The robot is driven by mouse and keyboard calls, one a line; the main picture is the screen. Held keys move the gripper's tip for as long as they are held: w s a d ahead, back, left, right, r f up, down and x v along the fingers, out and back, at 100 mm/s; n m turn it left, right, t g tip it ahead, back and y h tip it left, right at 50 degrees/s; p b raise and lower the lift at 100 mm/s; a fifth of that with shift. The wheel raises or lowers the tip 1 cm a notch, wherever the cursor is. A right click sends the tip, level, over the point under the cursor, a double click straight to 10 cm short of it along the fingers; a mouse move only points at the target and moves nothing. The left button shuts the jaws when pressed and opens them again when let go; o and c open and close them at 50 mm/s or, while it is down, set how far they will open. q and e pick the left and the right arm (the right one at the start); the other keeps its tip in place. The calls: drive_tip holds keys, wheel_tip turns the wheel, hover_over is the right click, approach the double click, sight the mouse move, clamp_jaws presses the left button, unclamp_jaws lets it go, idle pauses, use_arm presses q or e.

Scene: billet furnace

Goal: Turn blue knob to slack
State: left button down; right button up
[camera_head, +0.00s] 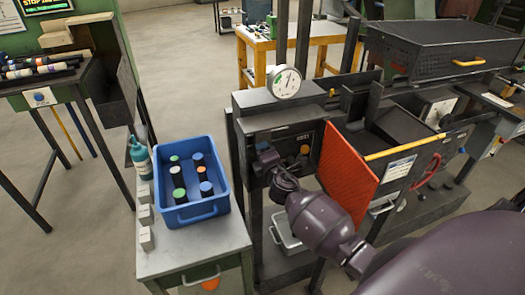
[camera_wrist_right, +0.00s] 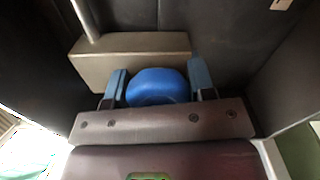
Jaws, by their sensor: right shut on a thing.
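The blue knob (camera_wrist_right: 158,87) shows in the right wrist view, round and smooth, in front of a dark panel. My right gripper (camera_wrist_right: 158,84) is shut on it, with one blue-grey finger on each side. In the head view my right arm reaches from the lower right to the dark front panel of the machine, and my right gripper (camera_head: 268,160) is at that panel. The knob is hidden there behind the gripper and wrist. A round white dial gauge (camera_head: 284,82) stands on top of the machine above the panel. My left gripper does not show.
An orange-red door panel (camera_head: 350,168) stands just right of my right wrist. A blue crate (camera_head: 190,214) with several colour-capped cylinders sits on the grey cabinet at left, beside a teal bottle (camera_head: 138,155). A grey bin (camera_head: 285,233) is below the panel. Open floor lies at far left.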

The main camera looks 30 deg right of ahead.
drive_tip(key=shift+n, duration=1.6)
drive_tip(key=shift+f, duration=0.1)
drive_tip(key=o, duration=0.9)
drive_tip(key=v, duration=1.1)
drive_tip(key=shift+w+d, duration=0.1)
